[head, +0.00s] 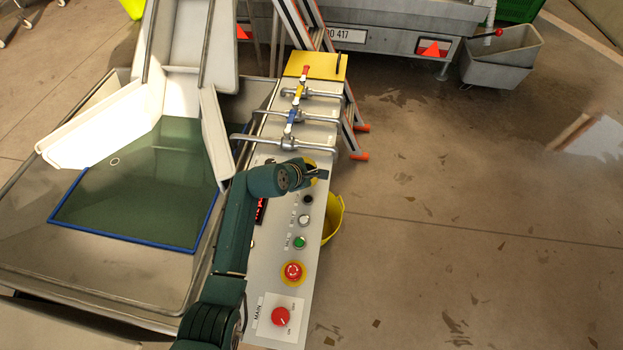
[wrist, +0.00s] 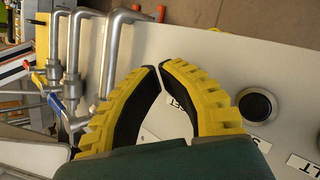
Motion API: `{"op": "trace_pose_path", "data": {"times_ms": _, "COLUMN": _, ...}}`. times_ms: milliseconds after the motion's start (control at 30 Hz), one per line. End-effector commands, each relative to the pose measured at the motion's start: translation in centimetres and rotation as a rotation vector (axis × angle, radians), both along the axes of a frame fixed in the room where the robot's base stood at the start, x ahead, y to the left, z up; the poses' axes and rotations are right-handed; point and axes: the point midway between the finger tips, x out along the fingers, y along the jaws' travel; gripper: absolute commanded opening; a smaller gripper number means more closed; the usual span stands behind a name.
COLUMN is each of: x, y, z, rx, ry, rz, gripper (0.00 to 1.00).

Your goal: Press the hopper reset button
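The grey control panel (head: 265,285) runs along the right side of the hopper (head: 135,190). My gripper (head: 318,173) is over the panel, between the pipe valves and the black button. In the wrist view, the yellow, black-lined fingers of my gripper (wrist: 160,66) curve together until their tips about meet, with nothing held between them. A label partly reading "SET" (wrist: 178,107) shows between the fingers. No button shows beside that label; the fingers cover the panel there. A black round button (head: 307,199) is just beyond one finger, also in the wrist view (wrist: 257,105). Contact with the panel cannot be told.
A white button (head: 304,220), a green button (head: 299,243), a red emergency stop (head: 292,272) and a red main switch (head: 280,316) line the panel's near part. Pipes with coloured valve handles (head: 290,116) stand at the far end. A yellow bucket (head: 333,217) is beside the panel.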

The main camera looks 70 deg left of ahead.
Motion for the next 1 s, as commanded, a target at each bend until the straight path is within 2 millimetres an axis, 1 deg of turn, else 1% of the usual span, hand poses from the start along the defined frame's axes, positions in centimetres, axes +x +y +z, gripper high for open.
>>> {"op": "trace_pose_path", "data": {"times_ms": 167, "x": 0.0, "y": 0.0, "z": -0.7, "rx": -0.001, "ry": 0.001, "rz": 0.0, "gripper": 0.0}}
{"op": "trace_pose_path", "data": {"times_ms": 533, "x": 0.0, "y": 0.0, "z": -0.7, "rx": -0.001, "ry": 0.0, "rz": -0.001, "gripper": 0.0}}
{"op": "trace_pose_path", "data": {"times_ms": 1000, "x": 0.0, "y": 0.0, "z": -1.3, "rx": -0.001, "ry": 0.0, "rz": -0.001, "gripper": 0.0}}
